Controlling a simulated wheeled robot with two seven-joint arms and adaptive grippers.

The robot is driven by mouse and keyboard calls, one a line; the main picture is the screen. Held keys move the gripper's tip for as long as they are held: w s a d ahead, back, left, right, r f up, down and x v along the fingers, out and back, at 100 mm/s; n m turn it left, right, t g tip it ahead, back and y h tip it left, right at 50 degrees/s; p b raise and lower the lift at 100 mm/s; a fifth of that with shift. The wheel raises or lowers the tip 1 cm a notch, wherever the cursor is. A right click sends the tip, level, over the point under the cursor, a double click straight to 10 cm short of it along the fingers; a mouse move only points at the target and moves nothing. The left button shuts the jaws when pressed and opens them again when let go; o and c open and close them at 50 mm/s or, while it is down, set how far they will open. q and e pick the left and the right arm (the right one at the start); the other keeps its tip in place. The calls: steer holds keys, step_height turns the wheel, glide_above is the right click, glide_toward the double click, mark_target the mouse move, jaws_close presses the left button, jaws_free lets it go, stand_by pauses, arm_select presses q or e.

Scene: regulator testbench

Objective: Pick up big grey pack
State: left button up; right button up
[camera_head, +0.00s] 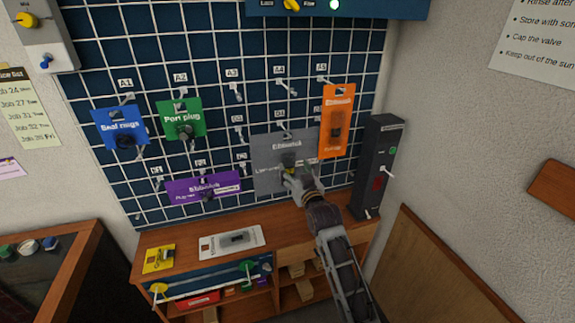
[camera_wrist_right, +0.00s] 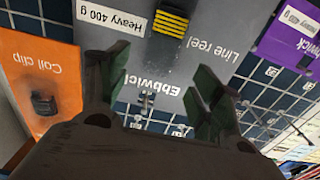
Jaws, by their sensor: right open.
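The big grey pack (camera_head: 268,164) hangs on the wall grid right of centre, marked "Line reel" and "Heavy 400 g". In the right wrist view the grey pack (camera_wrist_right: 220,40) fills the upper middle, upside down, with a black and yellow reel on it. My right gripper (camera_head: 290,178) is in front of the pack's lower right part in the head view. In the wrist view my right gripper (camera_wrist_right: 152,92) is open, its green-padded fingers apart near the pack's hanging edge, with a metal hook between them. Whether they touch the pack cannot be told. My left gripper is not in view.
An orange pack (camera_head: 338,110) hangs close on the right and a purple pack (camera_head: 190,188) at lower left. Blue (camera_head: 120,127) and green (camera_head: 181,119) packs hang further left. A dark upright box (camera_head: 375,165) stands on the wooden bench (camera_head: 290,237). Bare hooks protrude from the grid.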

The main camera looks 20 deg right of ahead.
mark_target(290, 161)
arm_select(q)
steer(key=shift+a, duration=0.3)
arm_select(e)
steer(key=shift+w, duration=0.1)
steer(key=shift+w+r, duration=0.15)
steer(key=shift+w, duration=0.5)
steer(key=shift+w+r+p, duration=0.1)
steer(key=shift+w+p, duration=0.3)
steer(key=shift+w, duration=1.5)
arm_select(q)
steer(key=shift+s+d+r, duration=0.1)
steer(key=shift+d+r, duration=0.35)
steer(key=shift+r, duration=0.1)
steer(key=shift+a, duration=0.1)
